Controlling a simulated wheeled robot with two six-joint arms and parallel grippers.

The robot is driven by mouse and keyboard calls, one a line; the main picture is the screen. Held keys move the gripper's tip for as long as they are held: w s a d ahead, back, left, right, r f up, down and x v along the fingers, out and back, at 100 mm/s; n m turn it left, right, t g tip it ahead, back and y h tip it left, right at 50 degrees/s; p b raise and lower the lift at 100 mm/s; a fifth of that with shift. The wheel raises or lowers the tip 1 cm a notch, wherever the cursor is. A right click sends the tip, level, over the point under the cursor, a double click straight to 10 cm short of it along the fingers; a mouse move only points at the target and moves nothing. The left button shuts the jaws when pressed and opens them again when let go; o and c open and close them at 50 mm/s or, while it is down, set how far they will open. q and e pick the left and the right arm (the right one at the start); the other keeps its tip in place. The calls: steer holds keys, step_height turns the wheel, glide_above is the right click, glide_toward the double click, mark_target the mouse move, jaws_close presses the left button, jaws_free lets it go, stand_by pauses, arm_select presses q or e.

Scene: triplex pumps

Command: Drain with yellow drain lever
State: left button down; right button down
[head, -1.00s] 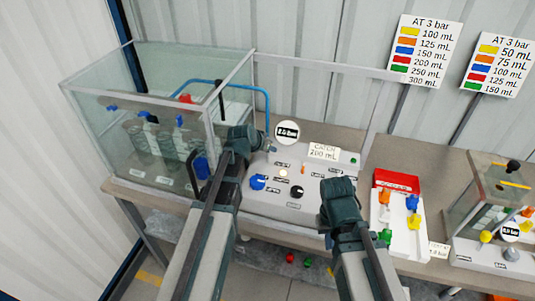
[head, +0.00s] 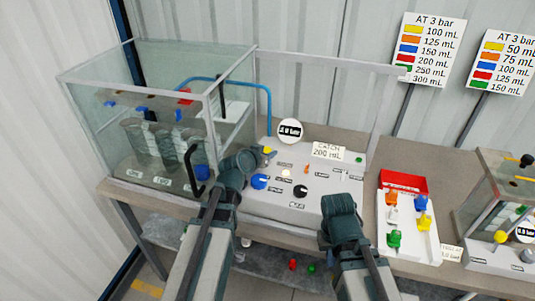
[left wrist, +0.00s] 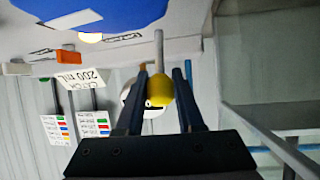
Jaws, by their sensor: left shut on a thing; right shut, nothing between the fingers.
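A yellow ball knob on a thin metal lever (left wrist: 160,91) sits between the fingers of my left gripper (left wrist: 158,100) in the left wrist view. In the head view the yellow knob (head: 267,150) shows at the back left of the white control panel (head: 325,205), by the tip of my left gripper (head: 262,159). The left gripper is shut on the knob. My right gripper (head: 340,205) is shut and empty over the panel's front right. A sign reading CATCH 200 mL (head: 328,151) stands at the panel's back.
A glass tank (head: 95,125) with several clear vessels stands to the left, its frame close to my left gripper. A round gauge (head: 289,130) rises behind the panel. A blue knob (head: 260,182) and black knob (head: 300,191) are on it. A tray (head: 408,243) with coloured plugs lies right.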

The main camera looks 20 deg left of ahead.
arm_select(q)
steer(key=shift+s+f, duration=0.1)
steer(key=shift+s, duration=0.05)
steer(key=c, duration=0.5)
jaws_free()
arm_select(e)
steer(key=shift+r, duration=0.1)
